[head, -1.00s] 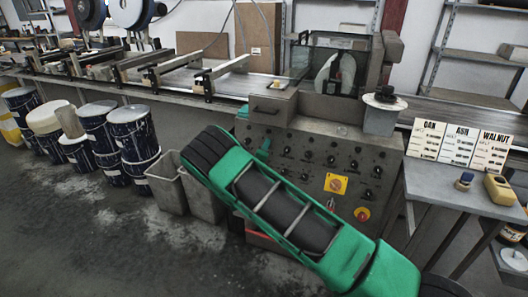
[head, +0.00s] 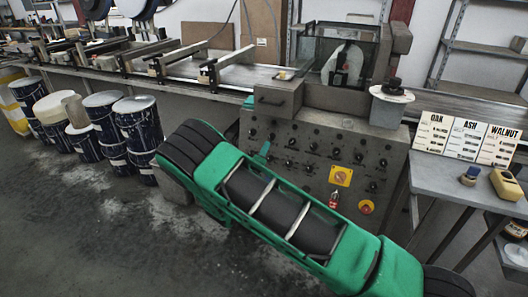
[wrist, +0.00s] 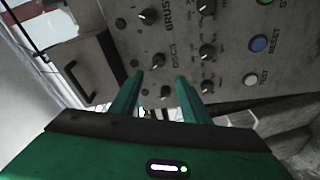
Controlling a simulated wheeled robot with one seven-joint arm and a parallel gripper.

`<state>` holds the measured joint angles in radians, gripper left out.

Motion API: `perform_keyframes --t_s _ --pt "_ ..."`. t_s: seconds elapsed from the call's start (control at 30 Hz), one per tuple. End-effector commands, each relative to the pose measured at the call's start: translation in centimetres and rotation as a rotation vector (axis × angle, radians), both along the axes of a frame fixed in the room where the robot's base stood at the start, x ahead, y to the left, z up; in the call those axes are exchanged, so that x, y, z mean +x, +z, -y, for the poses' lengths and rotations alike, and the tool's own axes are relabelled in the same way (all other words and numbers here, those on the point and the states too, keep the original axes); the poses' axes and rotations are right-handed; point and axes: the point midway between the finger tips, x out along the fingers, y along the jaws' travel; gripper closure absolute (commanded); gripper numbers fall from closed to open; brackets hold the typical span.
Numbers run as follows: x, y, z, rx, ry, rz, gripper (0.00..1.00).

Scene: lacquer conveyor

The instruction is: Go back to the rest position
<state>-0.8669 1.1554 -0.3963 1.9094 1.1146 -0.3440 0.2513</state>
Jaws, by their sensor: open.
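My gripper shows in the wrist view (wrist: 160,92) as two green fingers held apart, with nothing between them. The fingers point toward the grey control panel (head: 310,160) with its black knobs. A gap between fingers and panel cannot be judged. In the head view my green arm lies across the front of the panel, and the fingertips are mostly hidden behind it, with a bit of green (head: 263,150) showing at the panel.
Paint drums (head: 137,125) and a grey bin (head: 172,180) stand on the floor at left. A side table (head: 440,185) with a yellow device (head: 505,184) and wood sign cards (head: 468,138) is at right. The conveyor (head: 180,72) runs behind. Floor at lower left is clear.

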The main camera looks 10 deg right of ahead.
Motion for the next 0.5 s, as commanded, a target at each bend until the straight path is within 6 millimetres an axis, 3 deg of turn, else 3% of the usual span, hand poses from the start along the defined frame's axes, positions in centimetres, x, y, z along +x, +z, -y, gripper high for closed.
perform_keyframes --t_s 0.37,0.5 --pt "-0.1 0.2 0.4 0.007 -0.012 -0.001 0.58" --pt "-0.6 1.6 3.7 0.056 -0.095 -0.015 0.58"
